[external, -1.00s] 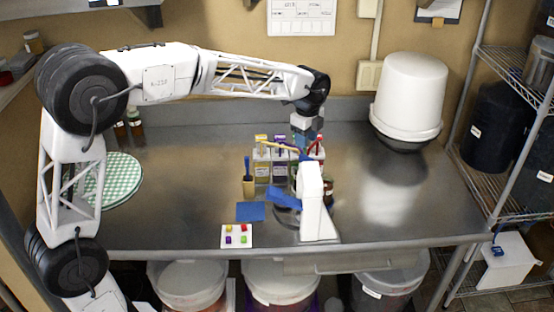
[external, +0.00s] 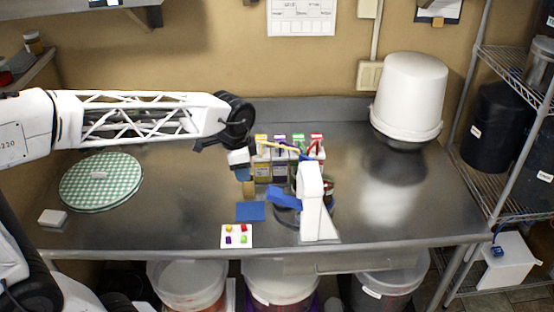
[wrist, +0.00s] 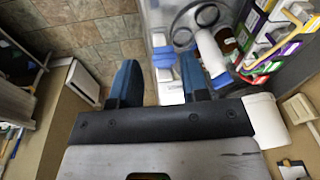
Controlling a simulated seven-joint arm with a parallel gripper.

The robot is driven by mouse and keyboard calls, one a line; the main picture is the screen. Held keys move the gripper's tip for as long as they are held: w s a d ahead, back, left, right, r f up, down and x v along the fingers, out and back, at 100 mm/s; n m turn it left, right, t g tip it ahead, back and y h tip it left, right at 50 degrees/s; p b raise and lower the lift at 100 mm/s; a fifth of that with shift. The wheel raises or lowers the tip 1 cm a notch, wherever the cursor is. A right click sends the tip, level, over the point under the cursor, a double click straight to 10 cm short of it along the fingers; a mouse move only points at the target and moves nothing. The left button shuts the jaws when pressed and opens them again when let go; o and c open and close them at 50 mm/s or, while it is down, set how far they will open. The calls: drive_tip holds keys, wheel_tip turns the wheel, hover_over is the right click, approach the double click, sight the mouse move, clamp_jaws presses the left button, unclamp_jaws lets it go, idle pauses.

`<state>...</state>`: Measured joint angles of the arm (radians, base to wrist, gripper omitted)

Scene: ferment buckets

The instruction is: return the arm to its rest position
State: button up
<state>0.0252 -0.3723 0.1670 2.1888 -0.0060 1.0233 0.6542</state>
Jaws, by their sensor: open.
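My gripper (external: 241,172) hangs over the steel table, just left of the rack of colour-topped containers. It partly covers a small tan holder (external: 249,188). In the wrist view, the two blue fingers of my gripper (wrist: 158,82) stand apart with nothing held between them. My arm stretches in from the left edge in the external view, its upper part cut off by the frame.
A rack of containers (external: 262,170) and a white stand with blue parts (external: 312,205) are close on the right. A blue mat (external: 251,211) and white card (external: 237,243) lie in front. A checkered round (external: 100,190) is left; a white bucket (external: 410,95) stands back right.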

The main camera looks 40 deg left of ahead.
drive_tip(key=s+f+n, duration=0.3)
drive_tip(key=s, duration=0.5)
drive_tip(key=s+f+n+t, duration=0.1)
drive_tip(key=s+f+n, duration=0.2)
drive_tip(key=s, duration=0.6)
drive_tip(key=shift+s+a+n, duration=0.3)
drive_tip(key=shift+a+n, duration=0.15)
drive_tip(key=shift+n, duration=0.35)
